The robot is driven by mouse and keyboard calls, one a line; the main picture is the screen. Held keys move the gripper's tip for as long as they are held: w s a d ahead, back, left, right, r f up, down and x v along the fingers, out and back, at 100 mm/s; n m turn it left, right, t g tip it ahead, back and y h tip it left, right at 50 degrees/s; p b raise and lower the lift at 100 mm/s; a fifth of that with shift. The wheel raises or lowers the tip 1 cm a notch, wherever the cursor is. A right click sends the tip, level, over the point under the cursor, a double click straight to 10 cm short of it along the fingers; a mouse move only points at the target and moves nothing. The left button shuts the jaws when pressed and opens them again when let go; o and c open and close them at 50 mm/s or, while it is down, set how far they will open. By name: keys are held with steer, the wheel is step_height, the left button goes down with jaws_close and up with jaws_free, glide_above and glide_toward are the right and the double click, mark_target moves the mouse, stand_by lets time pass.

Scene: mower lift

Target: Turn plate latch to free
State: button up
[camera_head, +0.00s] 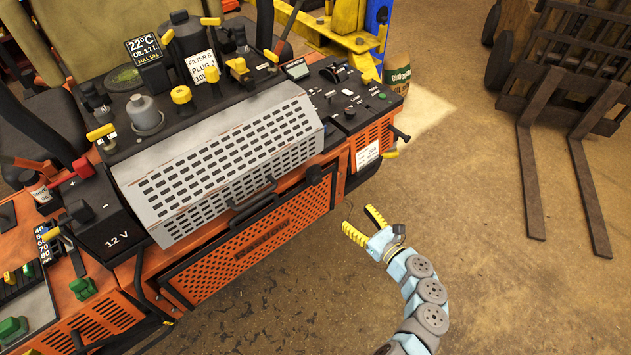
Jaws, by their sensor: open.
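My gripper (357,217) is open and empty, its two yellow-tipped fingers spread apart. It is in front of the mower's lower right front corner, over the floor, and touches nothing that I can make out. A grey perforated plate (232,160) slopes across the front of the orange mower (343,178), with a dark handle bar below it. I cannot tell for certain which part is the plate latch. Small levers with yellow ends show along the mower, one at the right side (390,154) and one at the upper left of the plate (101,132).
An orange slotted panel (245,240) fills the mower's front. A black 12 V battery (112,222) stands left of the plate. A control panel (345,100) is at the right. A forklift (570,100) stands far right, its forks on open floor.

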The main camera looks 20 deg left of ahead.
mark_target(317, 182)
steer(key=shift+g+y, duration=0.4)
steer(key=shift+y, duration=0.1)
steer(key=b+x, duration=0.1)
steer(key=x, duration=0.4)
steer(key=r+b+x, duration=0.1)
steer(key=x, duration=0.4)
steer(key=b+x, duration=0.1)
steer(key=x, duration=0.5)
steer(key=shift+s+a+r+b, duration=0.25)
steer(key=shift+s+b, duration=0.1)
steer(key=shift+b, duration=0.05)
steer(key=shift+w+a+r, duration=0.15)
steer(key=shift+w+a, duration=0.2)
steer(key=shift+a, duration=0.25)
steer(key=c, duration=1.2)
